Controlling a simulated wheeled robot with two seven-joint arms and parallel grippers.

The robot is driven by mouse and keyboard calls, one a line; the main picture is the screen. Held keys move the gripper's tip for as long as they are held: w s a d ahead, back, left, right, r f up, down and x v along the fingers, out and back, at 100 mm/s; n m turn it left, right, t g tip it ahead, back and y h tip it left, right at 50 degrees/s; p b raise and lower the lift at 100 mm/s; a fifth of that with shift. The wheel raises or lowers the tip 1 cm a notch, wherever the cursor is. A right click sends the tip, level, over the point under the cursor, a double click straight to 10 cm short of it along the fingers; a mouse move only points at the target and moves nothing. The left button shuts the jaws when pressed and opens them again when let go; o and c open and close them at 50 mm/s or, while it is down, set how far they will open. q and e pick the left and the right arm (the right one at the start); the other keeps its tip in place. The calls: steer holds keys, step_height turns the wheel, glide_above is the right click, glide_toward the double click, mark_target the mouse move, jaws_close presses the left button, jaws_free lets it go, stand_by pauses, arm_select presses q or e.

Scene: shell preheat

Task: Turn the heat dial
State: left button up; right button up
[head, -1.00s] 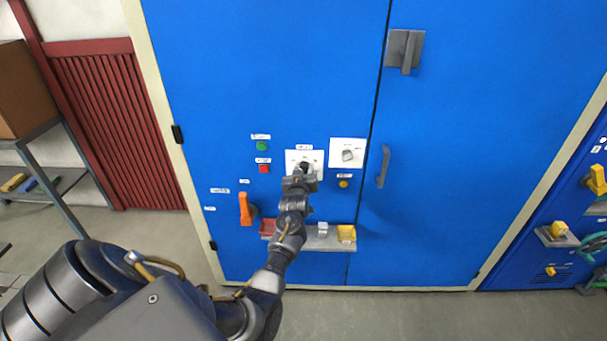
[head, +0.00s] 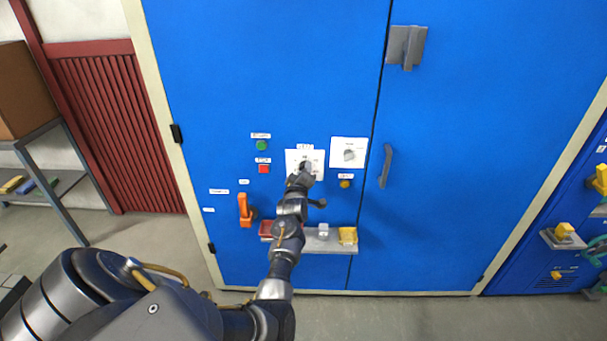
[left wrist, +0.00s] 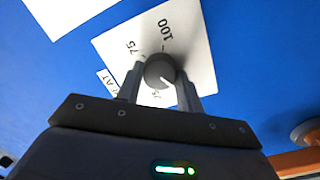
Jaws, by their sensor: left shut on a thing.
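The heat dial (left wrist: 160,70) is a round dark grey knob on a white scale plate (left wrist: 108,45), on the blue cabinet front. In the left wrist view, 75 and 100 can be read on the plate, and the dial's white mark points to the lower right. My left gripper (left wrist: 163,80) has one finger on each side of the dial and is shut on it. In the head view my left gripper (head: 304,172) reaches the plate (head: 292,158) and hides most of the dial. My right gripper is not in view.
A second white plate with a grey knob (head: 349,155) is close on the right. Green (head: 262,145) and red (head: 264,169) buttons are on the left, an orange handle (head: 244,210) lower left. A small shelf (head: 312,244) with trays is below. A door handle (head: 386,166) is further right.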

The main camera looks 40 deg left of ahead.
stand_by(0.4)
arm_select(q)
steer(key=o, duration=1)
steer(key=b+v, duration=0.1)
steer(key=v, duration=0.9)
steer(key=shift+s+d+b, duration=0.2)
steer(key=shift+s+b, duration=0.1)
